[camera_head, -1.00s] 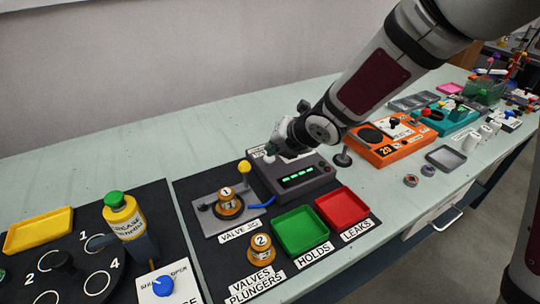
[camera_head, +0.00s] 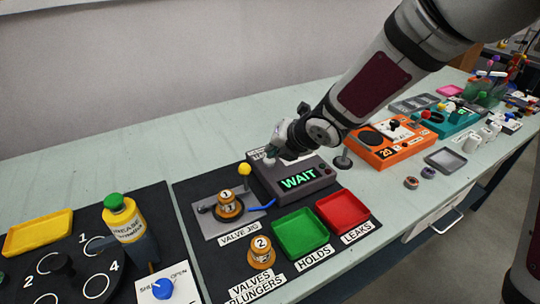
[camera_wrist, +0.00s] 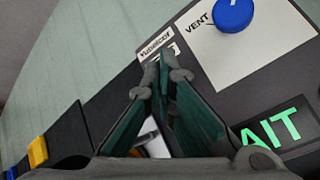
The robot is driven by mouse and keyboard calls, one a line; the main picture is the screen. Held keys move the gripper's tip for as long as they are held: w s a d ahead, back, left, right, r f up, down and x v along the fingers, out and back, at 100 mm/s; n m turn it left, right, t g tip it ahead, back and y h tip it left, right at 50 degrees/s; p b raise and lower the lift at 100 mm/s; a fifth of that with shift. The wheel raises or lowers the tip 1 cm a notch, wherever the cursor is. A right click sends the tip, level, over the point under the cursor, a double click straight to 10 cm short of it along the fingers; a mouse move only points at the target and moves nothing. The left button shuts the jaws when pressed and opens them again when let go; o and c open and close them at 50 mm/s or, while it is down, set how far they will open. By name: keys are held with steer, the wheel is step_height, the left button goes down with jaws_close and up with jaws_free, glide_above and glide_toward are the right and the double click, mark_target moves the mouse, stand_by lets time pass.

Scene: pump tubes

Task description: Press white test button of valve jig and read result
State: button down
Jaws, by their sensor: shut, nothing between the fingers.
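The grey tester box (camera_head: 318,186) of the valve jig stands at the back of the black mat, and its display (camera_head: 298,178) reads WAIT in green. The wrist view shows part of this display (camera_wrist: 272,130). Valve 1 (camera_head: 228,207) sits upright in the valve jig (camera_head: 208,222), beside a yellow-knobbed lever (camera_head: 245,169). My gripper (camera_head: 270,158) is shut and empty, pointing down at the box's back left. In the wrist view its fingertips (camera_wrist: 161,66) are beside a small white label. I cannot make out the white button; my gripper probably covers it.
Valve 2 (camera_head: 261,252) stands in front of the jig. The green HOLDS tray (camera_head: 301,236) and red LEAKS tray (camera_head: 343,211) are empty. A blue VENT knob (camera_wrist: 233,14) rises near my fingers. An orange device (camera_head: 385,150) is to the right.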

steer(key=shift+r, duration=0.3)
step_height(320, 180, up, 6)
steer(key=p, duration=0.6)
steer(key=shift+p, duration=0.3)
stand_by(0.5)
